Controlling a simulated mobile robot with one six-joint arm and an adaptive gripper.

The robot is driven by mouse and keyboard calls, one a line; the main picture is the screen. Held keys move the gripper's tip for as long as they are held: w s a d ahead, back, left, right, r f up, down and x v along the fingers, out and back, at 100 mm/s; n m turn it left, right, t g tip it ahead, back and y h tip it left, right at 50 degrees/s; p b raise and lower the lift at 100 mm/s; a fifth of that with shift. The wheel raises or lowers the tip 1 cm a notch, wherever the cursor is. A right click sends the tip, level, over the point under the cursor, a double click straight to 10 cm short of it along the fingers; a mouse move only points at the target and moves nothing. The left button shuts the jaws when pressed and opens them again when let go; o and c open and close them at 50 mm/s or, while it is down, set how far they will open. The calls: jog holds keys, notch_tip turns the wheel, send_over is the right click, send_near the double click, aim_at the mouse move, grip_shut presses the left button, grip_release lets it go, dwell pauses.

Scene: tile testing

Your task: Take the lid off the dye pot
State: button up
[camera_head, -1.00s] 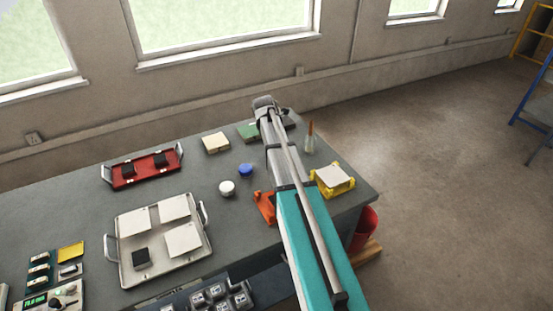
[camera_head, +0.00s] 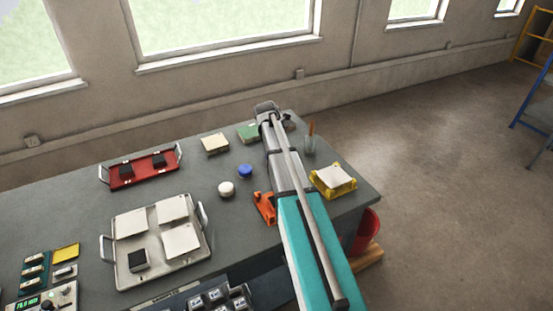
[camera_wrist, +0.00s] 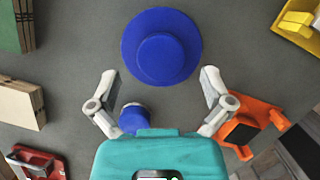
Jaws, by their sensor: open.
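A round blue lid (camera_wrist: 131,45) with a smaller raised blue disc in its middle shows from above in the wrist view. Whatever lies under it is hidden. In the head view my arm covers this spot. My gripper (camera_wrist: 159,78) is open, its two fingertips apart on either side of the lid's near edge, with nothing held. How high the fingers are above the lid I cannot tell. A smaller blue-topped jar (camera_wrist: 133,117) lies partly behind my gripper body; it also shows in the head view (camera_head: 245,171).
An orange holder (camera_wrist: 262,112) and a yellow stand (camera_head: 341,190) are at the right. A white-topped jar (camera_head: 226,188) stands near the blue one. Green (camera_head: 247,132) and cream (camera_head: 215,144) blocks, a red tray (camera_head: 118,183) and a metal tray (camera_head: 150,272) are at the left.

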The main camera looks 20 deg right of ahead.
jog(key=shift+b+x, duration=1.1)
jog(key=shift+x, duration=0.35)
jog(key=c, duration=0.9)
